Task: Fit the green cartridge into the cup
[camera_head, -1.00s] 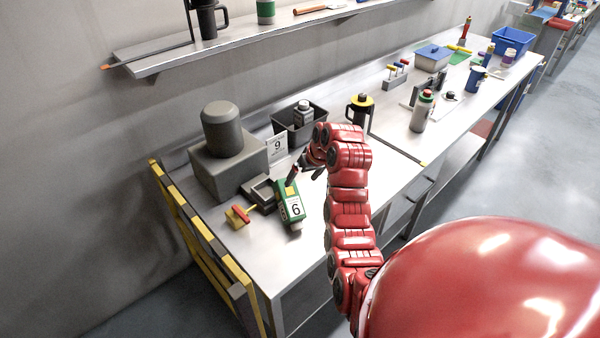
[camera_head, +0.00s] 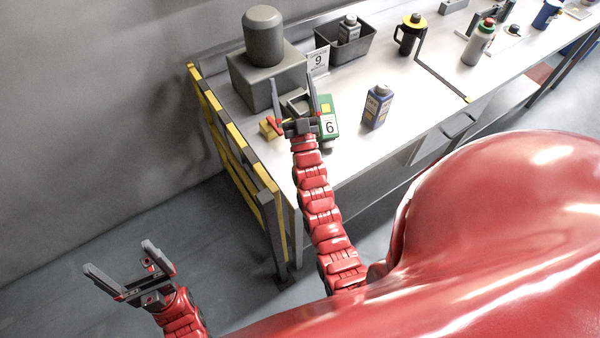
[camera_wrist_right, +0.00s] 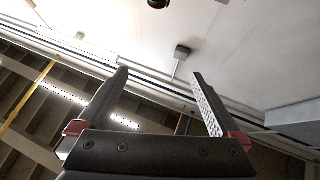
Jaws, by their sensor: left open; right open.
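A green block-like item with a white "6" label (camera_head: 330,123) stands near the table's front left corner, partly behind my right gripper. I cannot tell if it is the cartridge. A black mug-like vessel with a yellow rim (camera_head: 408,33) stands further right, and a blue cup (camera_head: 547,14) is at the far right; which is the task's cup is unclear. My right gripper (camera_head: 293,84) is open, fingers upward in the picture, in front of the grey machine. Its empty fingers show in the right wrist view (camera_wrist_right: 160,76). My left gripper (camera_head: 118,256) is open and empty, left of the table over the floor.
A grey machine with a cylinder on top (camera_head: 265,70) stands at the back left. A dark bin (camera_head: 345,48) holds a grey bottle. A blue bottle (camera_head: 377,106) stands right of the green item. A yellow-black barrier (camera_head: 235,150) lines the left edge.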

